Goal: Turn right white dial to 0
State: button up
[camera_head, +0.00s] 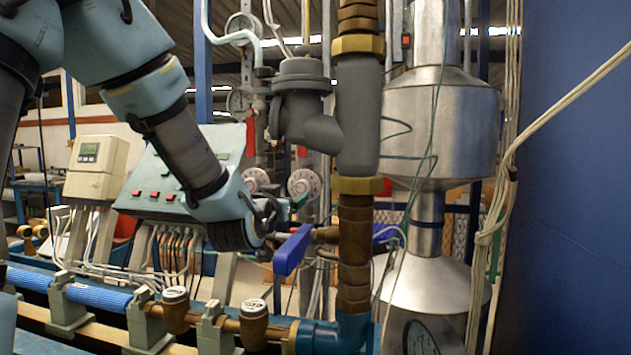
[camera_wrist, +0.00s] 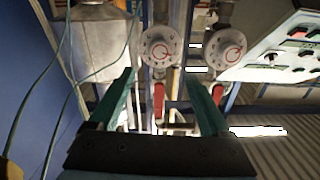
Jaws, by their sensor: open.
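Two white dials with red markings show behind the pipes. The right white dial (camera_head: 304,184) is partly crowded by my gripper (camera_head: 284,212) just below and left of it in the head view. The left white dial (camera_head: 257,180) is just above my wrist. The wrist view looks turned over, so the right dial (camera_wrist: 157,45) shows at its left and the left dial (camera_wrist: 221,48) at its right. There, the open green fingers of my gripper (camera_wrist: 160,76) straddle the line towards the right dial, apart from it and empty. I cannot read the dials' settings.
A blue valve handle (camera_head: 293,250) and a thick brown pipe (camera_head: 355,235) stand close to my gripper's right. A control panel (camera_head: 165,180) with buttons is behind my arm. A metal tank (camera_head: 440,120) stands right. Red handles (camera_wrist: 158,100) hang by the dials.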

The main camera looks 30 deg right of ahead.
aim_at(301, 187)
jog(key=p+x, duration=0.4)
jog(key=x, duration=0.5)
jog(key=shift+d+r, duration=0.1)
jog(key=shift+r, duration=0.05)
jog(key=shift+p+x, duration=0.4)
jog(key=shift+x, duration=0.35)
grip_shut()
